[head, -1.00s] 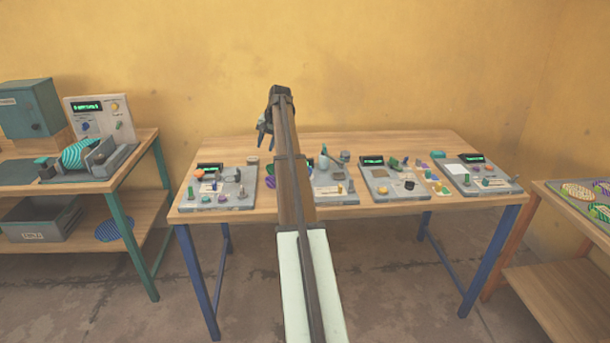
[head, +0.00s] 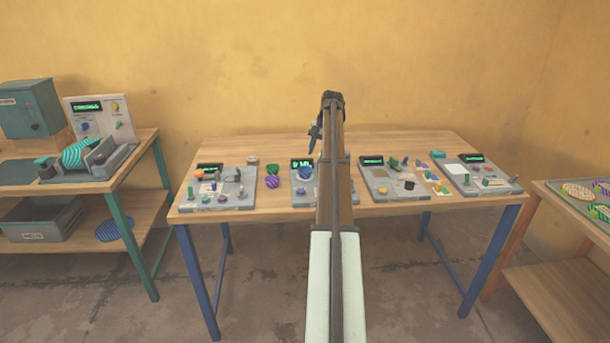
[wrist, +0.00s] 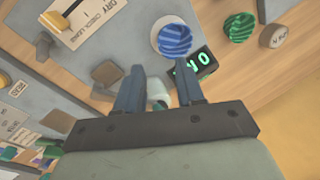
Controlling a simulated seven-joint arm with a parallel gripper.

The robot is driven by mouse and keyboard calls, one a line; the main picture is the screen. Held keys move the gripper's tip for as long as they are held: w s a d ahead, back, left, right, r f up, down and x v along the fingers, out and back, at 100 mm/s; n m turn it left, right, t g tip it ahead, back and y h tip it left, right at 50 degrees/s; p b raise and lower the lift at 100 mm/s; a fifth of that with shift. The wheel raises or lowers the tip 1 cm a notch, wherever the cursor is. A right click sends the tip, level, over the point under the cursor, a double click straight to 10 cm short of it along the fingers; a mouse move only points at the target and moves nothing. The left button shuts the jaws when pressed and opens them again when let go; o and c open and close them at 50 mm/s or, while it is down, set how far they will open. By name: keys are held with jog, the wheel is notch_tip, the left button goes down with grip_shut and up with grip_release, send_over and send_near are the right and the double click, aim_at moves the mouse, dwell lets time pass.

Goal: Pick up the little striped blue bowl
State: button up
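The little striped blue bowl (wrist: 173,37) shows in the wrist view near the top, just beyond my fingertips, beside a green digital display (wrist: 192,72). In the head view a small blue round thing (head: 305,173), probably the same bowl, is on the second grey panel from the left, partly beside my arm. My gripper (wrist: 160,72) is open, its two blue fingers apart. A pale teal object (wrist: 156,92) shows beyond the gap between them. In the head view my gripper (head: 314,138) hangs above the back of the table, its fingers small and partly hidden.
Several panels with knobs and displays line the wooden table (head: 230,215). A yellow wall (head: 420,70) stands behind it.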

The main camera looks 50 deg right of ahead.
aim_at(311, 170)
jog(key=x, duration=0.8)
jog(key=shift+w+a+f, duration=0.15)
jog(key=shift+w+f, duration=0.05)
jog(key=shift+f, duration=0.15)
jog(key=shift+c, duration=0.3)
grip_shut()
